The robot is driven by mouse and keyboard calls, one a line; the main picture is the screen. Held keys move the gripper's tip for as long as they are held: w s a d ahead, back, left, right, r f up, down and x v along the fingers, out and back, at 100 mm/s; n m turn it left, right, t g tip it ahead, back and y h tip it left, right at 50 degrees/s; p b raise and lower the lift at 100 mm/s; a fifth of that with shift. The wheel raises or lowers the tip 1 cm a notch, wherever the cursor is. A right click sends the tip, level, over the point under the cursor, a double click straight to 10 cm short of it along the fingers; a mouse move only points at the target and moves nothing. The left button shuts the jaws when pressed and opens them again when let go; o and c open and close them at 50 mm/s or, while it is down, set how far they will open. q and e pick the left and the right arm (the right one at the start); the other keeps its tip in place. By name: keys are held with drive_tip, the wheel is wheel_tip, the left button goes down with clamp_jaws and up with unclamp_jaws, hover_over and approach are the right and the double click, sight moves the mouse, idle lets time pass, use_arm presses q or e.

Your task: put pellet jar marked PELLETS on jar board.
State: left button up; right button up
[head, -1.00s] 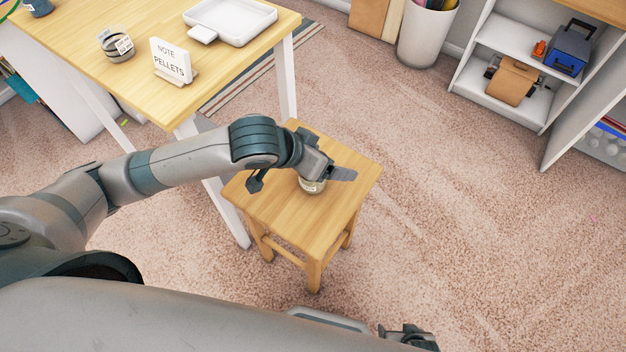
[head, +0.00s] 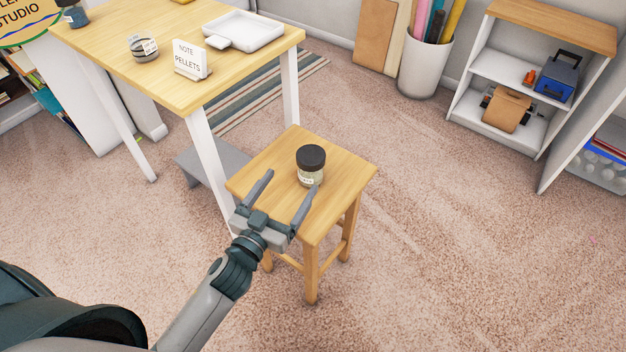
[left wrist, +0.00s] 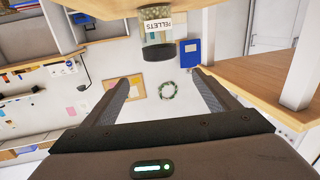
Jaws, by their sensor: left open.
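The pellet jar (head: 311,168), clear with a black lid and a pale label, stands upright on the wooden stool (head: 262,168). In the left wrist view the jar (left wrist: 153,20) appears upside down, and its label reads PELLETS. My left gripper (head: 292,182) is open and empty at the near side of the stool. Its fingers point toward the jar, with the jar beyond the fingertips and apart from them. I cannot pick out a thing that is clearly the jar board. My right gripper is not in view.
The wooden table (head: 130,75) holds a NOTE PELLETS sign (head: 190,60), a white tray (head: 243,30), a grey jar (head: 143,47) and a dark-lidded jar (head: 75,14). A white bin (head: 425,65) and shelf unit (head: 500,135) stand behind. Carpet right of the stool is clear.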

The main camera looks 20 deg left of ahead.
sight(308, 158)
use_arm(q)
drive_tip(key=shift+s+a+f, duration=0.2)
drive_tip(key=shift+s+f, duration=0.15)
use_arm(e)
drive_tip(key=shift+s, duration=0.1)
use_arm(q)
drive_tip(key=shift+w, duration=0.15)
drive_tip(key=w, duration=0.3)
drive_tip(key=w+d, duration=0.1)
drive_tip(key=w, duration=0.3)
drive_tip(key=w+p, duration=0.1)
drive_tip(key=w, duration=0.2)
drive_tip(key=shift+w+d, duration=0.35)
drive_tip(key=shift+w, duration=0.6)
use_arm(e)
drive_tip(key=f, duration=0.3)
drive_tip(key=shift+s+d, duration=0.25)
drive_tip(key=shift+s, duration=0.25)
